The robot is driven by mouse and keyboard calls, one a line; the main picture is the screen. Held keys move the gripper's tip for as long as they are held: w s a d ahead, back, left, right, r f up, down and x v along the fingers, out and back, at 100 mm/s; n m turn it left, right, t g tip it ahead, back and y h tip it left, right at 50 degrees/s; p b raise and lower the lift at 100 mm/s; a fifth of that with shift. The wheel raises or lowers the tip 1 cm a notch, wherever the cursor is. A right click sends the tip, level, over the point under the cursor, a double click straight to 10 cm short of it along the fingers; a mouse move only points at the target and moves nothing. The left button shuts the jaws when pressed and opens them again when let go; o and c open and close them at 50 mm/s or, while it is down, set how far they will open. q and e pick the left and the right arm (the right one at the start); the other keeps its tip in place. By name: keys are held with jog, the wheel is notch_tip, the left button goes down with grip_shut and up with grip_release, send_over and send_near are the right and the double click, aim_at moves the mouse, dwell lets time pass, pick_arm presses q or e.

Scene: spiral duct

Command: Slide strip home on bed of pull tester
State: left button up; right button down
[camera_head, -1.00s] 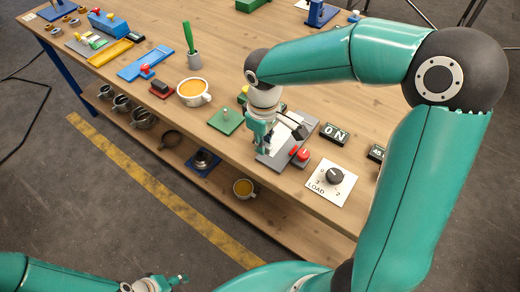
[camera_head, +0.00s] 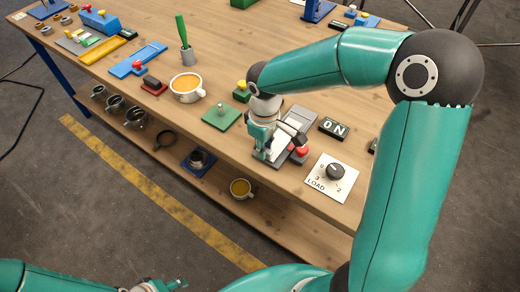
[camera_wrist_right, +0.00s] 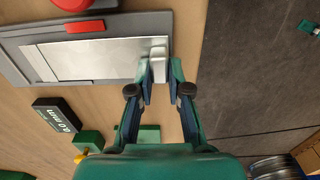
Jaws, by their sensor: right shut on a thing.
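The pull tester's grey bed (camera_wrist_right: 100,18) lies on the wooden bench. The bright metal strip (camera_wrist_right: 95,60) lies flat along it in the right wrist view, under a red bar (camera_wrist_right: 86,27) at one side. My right gripper (camera_wrist_right: 160,76) is shut on the pale tab at the strip's near end, at the bed's edge. In the head view my right gripper (camera_head: 264,153) stands over the front of the tester (camera_head: 298,121) and hides part of it. My left gripper (camera_head: 172,285) is at the bottom left, away from the bench; its jaws are too small to judge.
A red knob (camera_head: 302,150) is beside the bed. A LOAD dial plate (camera_head: 331,178) and an ON display (camera_head: 334,128) are to the right. A green plate (camera_head: 222,117) and an orange-filled cup (camera_head: 187,87) are to the left. A millimetre display (camera_wrist_right: 57,117) is near the bed.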

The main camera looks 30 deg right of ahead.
jog(key=shift+w+d+f+p, duration=0.15)
jog(key=shift+w+d, duration=0.2)
jog(key=shift+d, duration=0.45)
jog(key=shift+w+d+r+p, duration=0.15)
jog(key=shift+w+d, duration=0.15)
jog(key=shift+d, duration=0.5)
jog(key=shift+f, duration=0.1)
jog(key=shift+w+d+f, duration=0.1)
jog(key=shift+w+d, duration=0.1)
jog(key=shift+d, duration=0.2)
jog(key=shift+c, duration=2.3)
grip_release()
jog(key=shift+r+p, duration=2.6)
jog(key=shift+r, duration=0.9)
